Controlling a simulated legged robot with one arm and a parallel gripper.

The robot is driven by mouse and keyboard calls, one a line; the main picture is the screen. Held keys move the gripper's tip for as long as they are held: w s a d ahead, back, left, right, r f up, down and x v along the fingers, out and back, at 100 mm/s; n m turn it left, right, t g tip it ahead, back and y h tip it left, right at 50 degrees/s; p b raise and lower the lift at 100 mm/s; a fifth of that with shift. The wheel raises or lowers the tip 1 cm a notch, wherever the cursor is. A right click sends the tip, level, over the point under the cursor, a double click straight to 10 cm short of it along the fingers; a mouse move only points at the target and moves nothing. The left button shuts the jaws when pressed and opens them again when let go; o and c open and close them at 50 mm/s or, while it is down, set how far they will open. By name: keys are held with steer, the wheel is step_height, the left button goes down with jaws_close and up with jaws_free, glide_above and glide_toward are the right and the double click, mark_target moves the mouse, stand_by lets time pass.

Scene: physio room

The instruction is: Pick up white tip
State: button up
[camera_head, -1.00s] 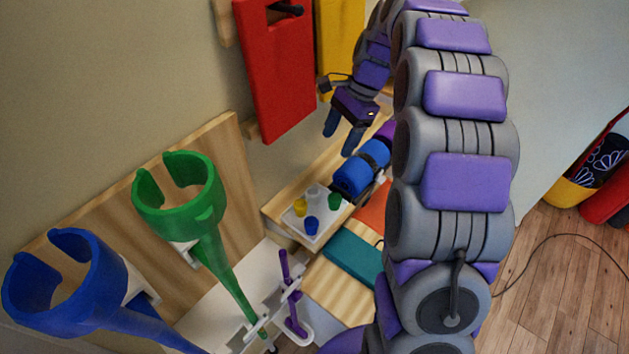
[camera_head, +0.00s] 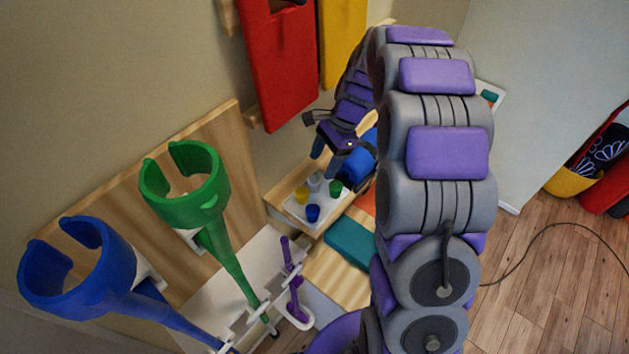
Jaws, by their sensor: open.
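The white tip (camera_head: 314,182) stands at the back of a small white tray (camera_head: 330,208) on a wooden shelf. A yellow tip (camera_head: 302,195), a green tip (camera_head: 335,188) and a blue tip (camera_head: 313,213) share the tray with it. My gripper (camera_head: 325,159) is open with its blue fingers pointing down. In the picture it is just above the white tip, apart from it as far as I can see. Nothing shows between the fingers.
Blue rolls (camera_head: 357,158) lie on the shelf right behind my gripper. A green crutch (camera_head: 188,185) and a blue crutch (camera_head: 75,275) stand in a rack at left. Red (camera_head: 280,70) and yellow (camera_head: 341,45) pads hang on the wall. A teal folded piece (camera_head: 350,243) lies in front.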

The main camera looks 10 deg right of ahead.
mark_target(315, 178)
steer(key=x, duration=0.6)
steer(key=shift+a, duration=0.15)
steer(key=shift+r, duration=0.1)
steer(key=shift+c, duration=0.4)
steer(key=c, duration=1.1)
